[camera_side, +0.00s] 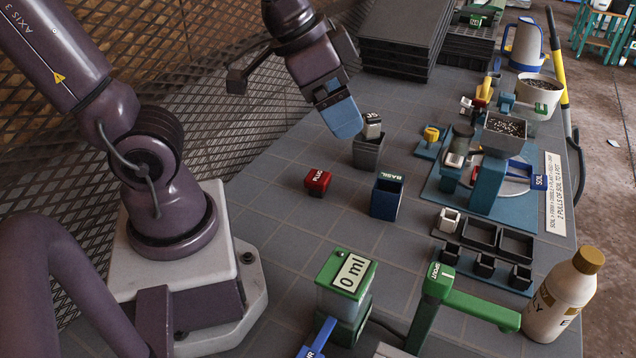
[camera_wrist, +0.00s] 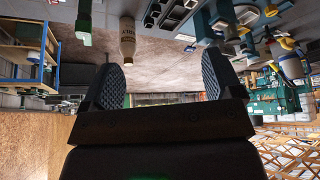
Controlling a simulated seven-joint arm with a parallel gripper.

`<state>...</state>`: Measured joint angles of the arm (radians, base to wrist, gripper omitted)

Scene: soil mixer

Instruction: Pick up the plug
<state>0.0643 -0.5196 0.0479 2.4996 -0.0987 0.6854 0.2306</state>
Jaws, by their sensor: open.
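The plug (camera_side: 318,181) is a small red block with a lettered label, sitting on the grey tiled table in the side view. It stands to the left of a dark blue box (camera_side: 387,196) labelled BASIL. My gripper (camera_side: 345,122) is up and to the right of the plug in the side view, beside a grey pot (camera_side: 367,152). In the wrist view my gripper (camera_wrist: 162,78) shows two dark textured fingers spread apart with nothing between them. I do not see the plug in the wrist view.
A green-topped dispenser (camera_side: 345,282) reading 0 ml stands in front of the plug. The soil mixer on its blue base (camera_side: 434,190), black trays (camera_side: 482,232) and a cream bottle (camera_side: 560,300) are at the right. The tabletop around the plug is clear.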

